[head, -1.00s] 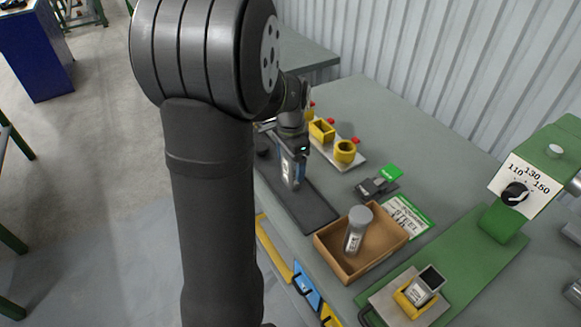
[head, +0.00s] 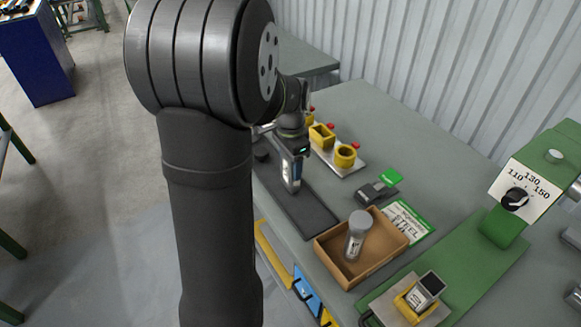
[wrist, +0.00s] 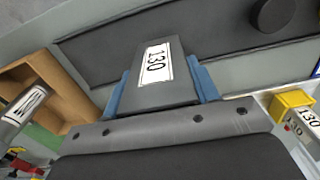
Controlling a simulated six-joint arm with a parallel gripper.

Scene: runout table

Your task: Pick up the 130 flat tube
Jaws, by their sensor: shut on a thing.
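The 130 flat tube (wrist: 157,75) is a grey flat piece with a white label reading 130. In the wrist view it sits between the blue fingers of my gripper (wrist: 163,85), which is shut on it. In the head view my gripper (head: 291,176) points down over the dark mat (head: 312,215) with the tube in it. Whether the tube's lower end touches the mat or is just above it, I cannot tell. My arm hides part of the mat's left side.
A cardboard box (head: 338,268) holding a grey round tube (head: 357,235) stands right of the mat. Behind are yellow holders (head: 345,156) on a plate. A green machine (head: 505,215) with a dial stands right. A yellow holder with a square tube (head: 425,290) is at front right.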

